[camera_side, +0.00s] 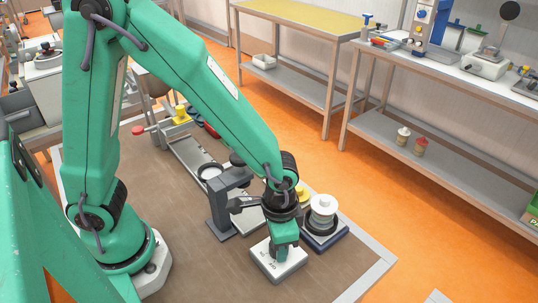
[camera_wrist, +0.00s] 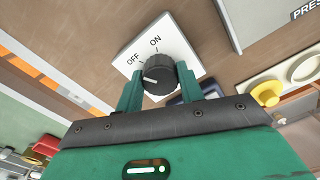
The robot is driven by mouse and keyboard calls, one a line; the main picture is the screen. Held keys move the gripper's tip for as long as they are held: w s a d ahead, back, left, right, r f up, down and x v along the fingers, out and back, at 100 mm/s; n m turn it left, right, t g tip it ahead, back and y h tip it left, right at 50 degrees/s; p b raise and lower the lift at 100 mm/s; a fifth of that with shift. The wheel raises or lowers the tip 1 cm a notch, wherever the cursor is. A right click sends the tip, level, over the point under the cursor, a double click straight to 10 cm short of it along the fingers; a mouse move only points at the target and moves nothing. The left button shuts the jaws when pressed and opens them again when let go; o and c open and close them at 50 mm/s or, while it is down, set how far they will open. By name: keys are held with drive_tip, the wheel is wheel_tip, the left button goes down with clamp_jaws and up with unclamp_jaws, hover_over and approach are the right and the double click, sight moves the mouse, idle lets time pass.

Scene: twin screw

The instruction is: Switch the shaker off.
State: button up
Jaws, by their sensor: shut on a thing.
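A white switch box (camera_side: 290,268) with a round black knob stands on the brown bench top; the knob is hidden in the side view. In the wrist view the knob (camera_wrist: 158,72) sits on the white plate (camera_wrist: 178,43) marked OFF and ON. The knob's white mark is on its left side, nearer OFF than ON. My gripper (camera_wrist: 157,84) is shut on the knob, one finger on each side. In the side view my gripper (camera_side: 285,245) points down over the box. A white jar (camera_side: 322,210) stands on a dark blue base (camera_side: 326,241), probably the shaker, just behind the box.
A dark grey stand (camera_side: 222,212) with a clamp arm is close left of my gripper. A long grey rail (camera_side: 190,153) with a yellow part lies further back. The bench's front right area is clear.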

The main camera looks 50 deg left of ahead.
drive_tip(key=o, duration=1)
drive_tip(key=shift+r, duration=3.9)
drive_tip(key=shift+a, duration=0.1)
